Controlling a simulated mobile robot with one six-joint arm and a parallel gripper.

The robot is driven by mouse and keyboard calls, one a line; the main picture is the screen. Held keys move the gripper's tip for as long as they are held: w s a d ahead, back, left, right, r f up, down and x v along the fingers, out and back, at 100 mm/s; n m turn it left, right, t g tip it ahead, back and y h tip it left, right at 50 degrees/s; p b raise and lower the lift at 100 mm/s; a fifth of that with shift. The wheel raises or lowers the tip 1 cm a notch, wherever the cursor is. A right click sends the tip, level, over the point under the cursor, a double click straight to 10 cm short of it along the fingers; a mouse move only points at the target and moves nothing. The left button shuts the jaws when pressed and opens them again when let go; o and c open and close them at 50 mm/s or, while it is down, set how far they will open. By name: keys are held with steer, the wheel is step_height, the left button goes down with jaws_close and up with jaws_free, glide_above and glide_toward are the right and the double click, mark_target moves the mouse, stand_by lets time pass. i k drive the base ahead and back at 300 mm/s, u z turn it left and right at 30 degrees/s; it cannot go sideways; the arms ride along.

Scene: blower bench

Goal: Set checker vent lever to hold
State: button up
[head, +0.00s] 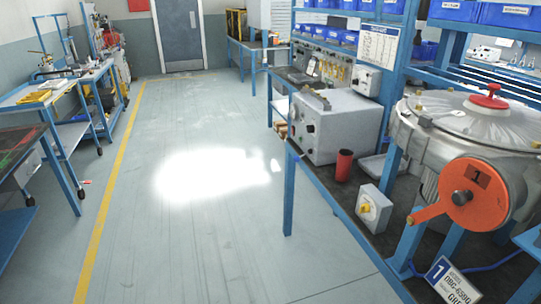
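No part clearly marked as the checker vent lever can be made out. A grey instrument box (345,130) with dark knobs on its left face stands on the bench. A small dark fitting (314,99) sits on its top; its details are too small to read. An orange disc with a handle (465,193), marked 1, is on the side of a large silver blower (470,125), its handle pointing to the lower left. A small grey box with a yellow knob (367,207) is at the bench's front edge. My gripper is not in view.
A red cylinder (344,165) stands in front of the instrument box. A placard (452,283) marked 1 leans below the blower. Blue shelving with bins (325,33) rises behind. Open floor (205,225) lies left of the bench. Carts (75,130) line the left wall.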

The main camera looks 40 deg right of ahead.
mark_target(296, 159)
steer(key=u, duration=0.25)
steer(key=i, duration=1)
steer(key=u, duration=0.1)
